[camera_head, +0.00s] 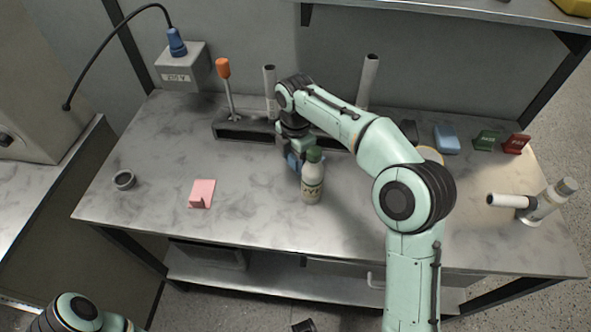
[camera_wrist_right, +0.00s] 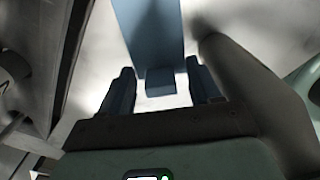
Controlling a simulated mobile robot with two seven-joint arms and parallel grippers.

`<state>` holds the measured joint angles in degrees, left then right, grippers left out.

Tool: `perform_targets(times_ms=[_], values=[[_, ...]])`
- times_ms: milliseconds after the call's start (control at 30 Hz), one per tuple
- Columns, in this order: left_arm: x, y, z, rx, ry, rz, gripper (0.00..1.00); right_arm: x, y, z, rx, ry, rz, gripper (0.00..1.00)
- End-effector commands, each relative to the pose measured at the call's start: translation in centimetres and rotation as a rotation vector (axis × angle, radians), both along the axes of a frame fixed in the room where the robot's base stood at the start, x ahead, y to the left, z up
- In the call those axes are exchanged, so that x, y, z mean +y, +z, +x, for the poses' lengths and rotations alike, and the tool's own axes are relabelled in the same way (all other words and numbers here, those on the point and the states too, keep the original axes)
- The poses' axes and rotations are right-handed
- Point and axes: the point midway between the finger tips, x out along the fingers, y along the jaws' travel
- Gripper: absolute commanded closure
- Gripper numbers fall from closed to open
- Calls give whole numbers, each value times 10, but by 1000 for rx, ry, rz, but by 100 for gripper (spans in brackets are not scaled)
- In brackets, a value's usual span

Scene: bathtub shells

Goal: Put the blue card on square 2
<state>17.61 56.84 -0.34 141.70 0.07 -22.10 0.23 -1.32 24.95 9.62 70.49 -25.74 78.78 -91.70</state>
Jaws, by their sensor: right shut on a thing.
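The blue card (camera_wrist_right: 150,30) is a flat blue plate with a small block-like tab in the right wrist view. In the head view my right gripper (camera_head: 293,157) is low over the middle of the bench, just behind a white bottle with a green cap (camera_head: 312,178). The bottle and the gripper partly hide the card there. I cannot make out a square marked 2. My left gripper is outside the view.
A pink card with a tab (camera_head: 202,192) and a small grey ring (camera_head: 123,180) are at left. A blue block (camera_head: 446,139), green block (camera_head: 487,141) and red block (camera_head: 516,144) are at right. The front middle is clear.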

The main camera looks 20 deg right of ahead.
Motion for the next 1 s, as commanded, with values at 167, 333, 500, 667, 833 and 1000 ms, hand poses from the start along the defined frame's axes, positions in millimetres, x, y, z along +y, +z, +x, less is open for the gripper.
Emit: perform_targets(times_ms=[167, 333, 500, 667, 833, 1000], values=[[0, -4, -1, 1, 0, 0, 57, 0, -17, -1, 3, 0, -1, 66], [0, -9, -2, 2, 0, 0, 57, 0, -42, -1, 2, 0, 0, 66], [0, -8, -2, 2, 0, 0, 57, 0, -43, 0, 0, 0, 0, 66], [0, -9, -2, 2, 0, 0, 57, 0, -44, 0, 0, 1, 0, 66], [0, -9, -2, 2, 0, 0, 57, 0, -47, 0, 1, 1, 0, 27], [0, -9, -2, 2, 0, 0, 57, 0, -47, 0, 1, 1, 0, 27]])
